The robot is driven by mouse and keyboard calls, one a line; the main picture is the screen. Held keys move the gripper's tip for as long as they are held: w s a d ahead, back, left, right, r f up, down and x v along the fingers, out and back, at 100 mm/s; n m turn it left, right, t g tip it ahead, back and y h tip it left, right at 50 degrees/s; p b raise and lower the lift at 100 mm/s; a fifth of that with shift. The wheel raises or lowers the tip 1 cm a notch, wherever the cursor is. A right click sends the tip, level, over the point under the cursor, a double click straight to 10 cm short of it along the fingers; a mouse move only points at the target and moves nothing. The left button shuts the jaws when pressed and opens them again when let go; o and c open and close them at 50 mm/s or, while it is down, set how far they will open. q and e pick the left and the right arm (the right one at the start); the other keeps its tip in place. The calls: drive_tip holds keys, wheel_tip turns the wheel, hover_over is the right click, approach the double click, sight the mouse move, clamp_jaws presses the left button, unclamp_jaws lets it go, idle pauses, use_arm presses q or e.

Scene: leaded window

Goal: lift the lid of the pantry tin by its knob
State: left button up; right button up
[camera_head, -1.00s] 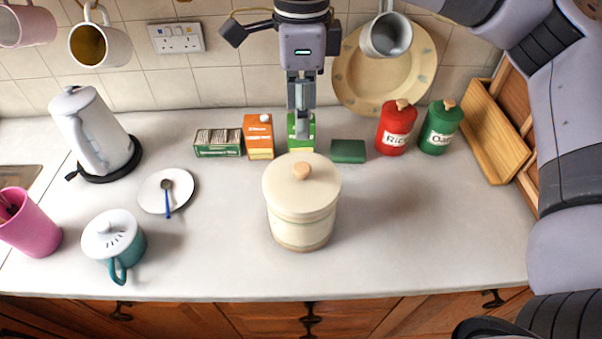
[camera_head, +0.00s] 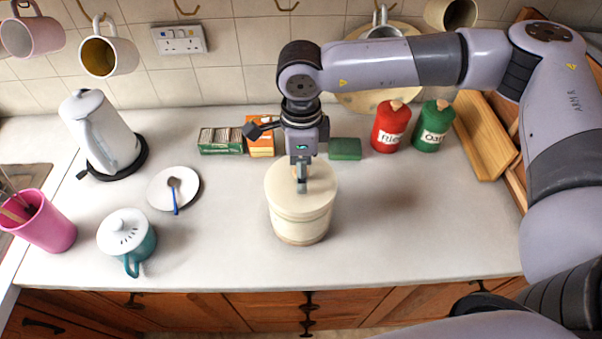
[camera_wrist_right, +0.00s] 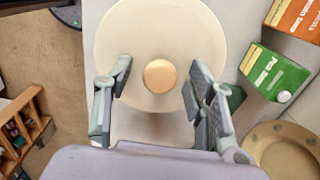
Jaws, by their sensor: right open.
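The pantry tin (camera_head: 300,228) is a cream round canister standing on the counter in the middle of the head view. Its cream lid (camera_head: 280,184) is on it. In the right wrist view the lid (camera_wrist_right: 120,45) fills the upper middle, with the round wooden knob (camera_wrist_right: 160,76) at its centre. My right gripper (camera_head: 302,188) points down over the lid and hides most of the knob in the head view. In the right wrist view its two fingers (camera_wrist_right: 160,84) are open, one to each side of the knob, with gaps between. My left gripper is not in view.
A teal mug (camera_head: 137,245) and a plate (camera_head: 158,190) are at left. Counter right of the tin is clear.

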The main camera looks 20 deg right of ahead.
drive_tip(key=shift+c, duration=0.4)
clamp_jaws()
idle(0.4)
